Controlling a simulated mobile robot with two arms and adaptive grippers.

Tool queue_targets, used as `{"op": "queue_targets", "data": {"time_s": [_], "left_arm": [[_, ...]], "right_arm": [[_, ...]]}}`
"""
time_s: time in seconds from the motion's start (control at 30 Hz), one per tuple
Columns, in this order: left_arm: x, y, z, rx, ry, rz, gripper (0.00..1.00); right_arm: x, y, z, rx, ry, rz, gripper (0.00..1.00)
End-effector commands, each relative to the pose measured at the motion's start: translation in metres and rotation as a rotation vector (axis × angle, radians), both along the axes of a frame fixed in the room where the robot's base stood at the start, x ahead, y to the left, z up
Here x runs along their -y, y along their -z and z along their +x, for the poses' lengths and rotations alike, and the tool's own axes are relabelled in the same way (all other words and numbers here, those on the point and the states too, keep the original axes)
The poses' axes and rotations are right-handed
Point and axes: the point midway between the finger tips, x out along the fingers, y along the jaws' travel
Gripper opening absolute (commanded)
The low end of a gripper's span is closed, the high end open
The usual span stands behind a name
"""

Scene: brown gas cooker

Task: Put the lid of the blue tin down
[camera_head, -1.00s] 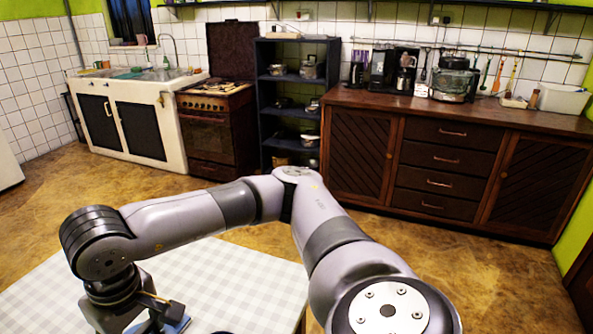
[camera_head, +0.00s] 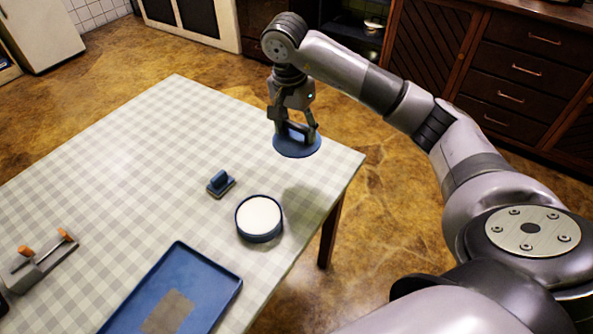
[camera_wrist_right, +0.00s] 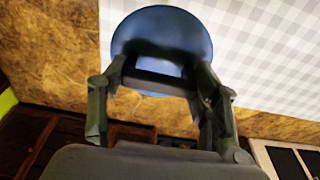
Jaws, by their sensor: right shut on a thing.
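The open blue tin (camera_head: 257,236) stands upright on the table, with white contents filling its round top. Its round blue lid (camera_head: 298,149) is apart from it, near the table's far right corner. My right gripper (camera_head: 297,130) points down and is shut on the raised grip of the lid. In the right wrist view the lid (camera_wrist_right: 165,32) lies beyond the fingers of the gripper (camera_wrist_right: 160,85). I cannot tell for sure whether the lid touches the table or hangs above it. My left gripper is not in view.
The checked table (camera_head: 130,150) has much free room at its left and middle. A small blue handled object (camera_head: 221,184) lies left of the tin. A blue tray (camera_head: 215,284) with a brown patch is in front. A grey holder (camera_head: 42,265) with orange-tipped parts stands at left.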

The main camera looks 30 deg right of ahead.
Motion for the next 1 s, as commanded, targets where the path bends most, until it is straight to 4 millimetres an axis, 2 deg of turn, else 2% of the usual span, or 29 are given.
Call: {"op": "queue_targets", "data": {"time_s": [0.1, 0.3, 0.57, 0.8, 1.0], "left_arm": [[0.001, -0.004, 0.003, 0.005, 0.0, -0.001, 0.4], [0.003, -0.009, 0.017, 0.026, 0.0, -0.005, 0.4], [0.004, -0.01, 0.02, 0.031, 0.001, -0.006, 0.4], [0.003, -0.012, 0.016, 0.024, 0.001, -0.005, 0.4], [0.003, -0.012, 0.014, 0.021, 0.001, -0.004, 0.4]], "right_arm": [[0.0, 0.033, -0.002, -0.006, 0.0, 0.001, 0.39], [-0.001, 0.078, -0.001, -0.002, -0.002, 0.001, 0.39], [0.0, 0.1, 0.0, 0.001, -0.003, 0.001, 0.39], [-0.001, 0.134, 0.0, -0.001, -0.003, 0.002, 0.39], [0.0, 0.139, 0.001, 0.003, -0.005, 0.0, 0.39]]}}
